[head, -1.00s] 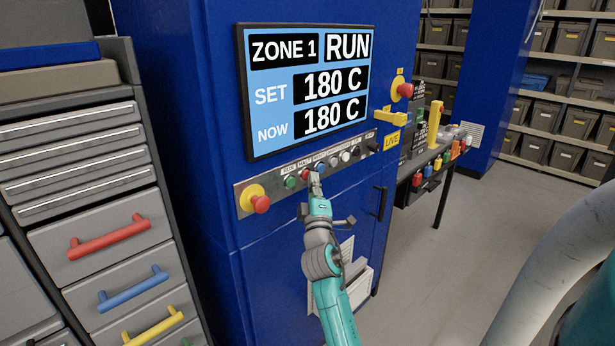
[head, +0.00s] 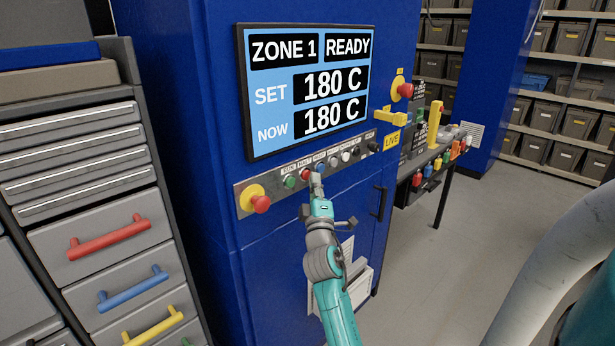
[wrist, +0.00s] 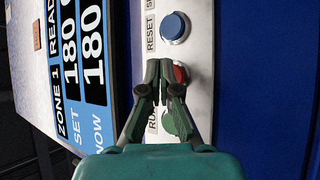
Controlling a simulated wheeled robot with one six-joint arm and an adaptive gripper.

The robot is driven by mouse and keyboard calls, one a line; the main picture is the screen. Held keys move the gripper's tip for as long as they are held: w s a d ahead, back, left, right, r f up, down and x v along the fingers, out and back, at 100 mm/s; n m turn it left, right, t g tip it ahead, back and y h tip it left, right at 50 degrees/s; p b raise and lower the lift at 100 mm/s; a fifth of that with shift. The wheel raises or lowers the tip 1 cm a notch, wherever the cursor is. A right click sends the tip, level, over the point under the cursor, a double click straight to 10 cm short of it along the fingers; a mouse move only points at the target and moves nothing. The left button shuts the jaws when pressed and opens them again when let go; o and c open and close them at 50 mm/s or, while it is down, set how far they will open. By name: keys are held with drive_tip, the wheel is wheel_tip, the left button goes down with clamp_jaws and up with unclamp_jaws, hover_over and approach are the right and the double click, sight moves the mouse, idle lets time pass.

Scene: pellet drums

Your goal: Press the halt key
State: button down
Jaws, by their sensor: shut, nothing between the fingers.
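The red key (head: 305,174), whose small label seems to read HALT, sits on the grey key strip (head: 276,187) between a green key (head: 290,181) and a blue key (head: 320,166). My gripper (head: 316,179) is shut and empty, with its tips close to the red key. In the wrist view the closed fingers (wrist: 165,75) partly cover the red key (wrist: 181,73); I cannot tell whether they touch it. The blue key shows above (wrist: 175,27), and the green key is partly behind the fingers. The screen (head: 307,85) reads ZONE 1 READY, SET 180 C, NOW 180 C.
A red mushroom button (head: 260,203) on a yellow base is at the strip's left end. Another red mushroom button (head: 405,90) and a yellow handle (head: 391,117) are right of the screen. A grey drawer cabinet (head: 95,205) stands at the left. Floor at the right is clear.

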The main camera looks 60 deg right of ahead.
drive_tip(key=shift+s+a, duration=0.1)
drive_tip(key=shift+s, duration=0.25)
drive_tip(key=shift+s, duration=0.1)
drive_tip(key=s, duration=0.2)
drive_tip(key=s+a, duration=0.1)
drive_tip(key=s, duration=0.1)
drive_tip(key=shift+s, duration=0.35)
drive_tip(key=shift+a+f, duration=0.1)
drive_tip(key=shift+a, duration=0.05)
idle(0.7)
